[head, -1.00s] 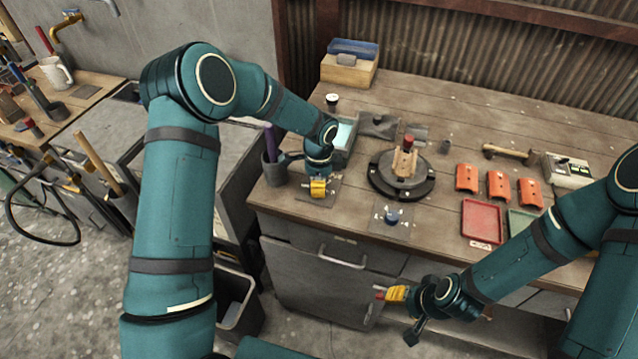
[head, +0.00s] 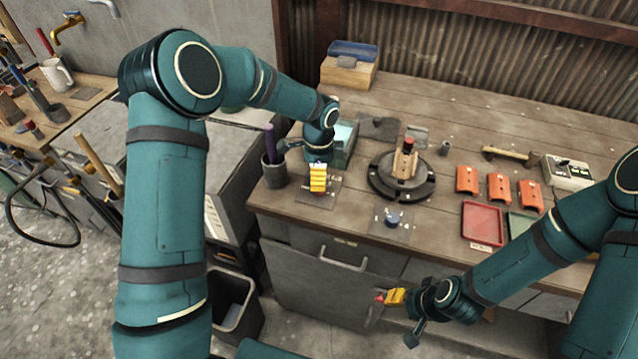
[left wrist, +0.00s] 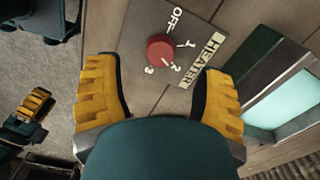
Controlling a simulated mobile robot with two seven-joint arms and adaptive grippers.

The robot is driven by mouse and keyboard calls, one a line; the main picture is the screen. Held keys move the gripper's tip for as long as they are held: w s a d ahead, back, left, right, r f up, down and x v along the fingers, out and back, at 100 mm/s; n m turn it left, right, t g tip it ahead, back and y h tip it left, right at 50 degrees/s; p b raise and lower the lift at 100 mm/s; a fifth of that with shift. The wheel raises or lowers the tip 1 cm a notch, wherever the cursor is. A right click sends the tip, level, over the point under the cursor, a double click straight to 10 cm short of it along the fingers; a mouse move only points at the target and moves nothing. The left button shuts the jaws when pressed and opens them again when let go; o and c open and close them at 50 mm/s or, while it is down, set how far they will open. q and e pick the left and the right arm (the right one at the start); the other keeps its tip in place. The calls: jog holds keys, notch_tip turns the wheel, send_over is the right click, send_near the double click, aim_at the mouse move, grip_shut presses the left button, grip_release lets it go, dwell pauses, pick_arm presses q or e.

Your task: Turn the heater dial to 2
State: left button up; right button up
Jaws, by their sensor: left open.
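The heater dial is a round red knob (left wrist: 160,50) on a grey plate (left wrist: 205,18) with the word HEATER, in the left wrist view. OFF and several numbers stand around it; I cannot make out a pointer clearly. My left gripper (left wrist: 160,90) is open and empty, its yellow fingers on either side below the knob, apart from it. In the head view my left gripper (head: 318,180) is over the same plate (head: 333,184) and hides most of the knob. My right gripper (head: 392,297) hangs in front of the bench; its opening is unclear.
A dark cup with a purple tool (head: 272,168) stands left of the plate. A blue knob (head: 392,219) on its own plate and a round dark turntable (head: 384,187) are to the right. A box with a pale blue inside (head: 344,140) is behind the gripper.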

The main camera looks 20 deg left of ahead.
pick_arm(q)
notch_tip(320, 180, up, 7)
dwell(0.3)
jog(key=shift+s+f, duration=0.1)
pick_arm(e)
jog(key=shift+s, duration=0.1)
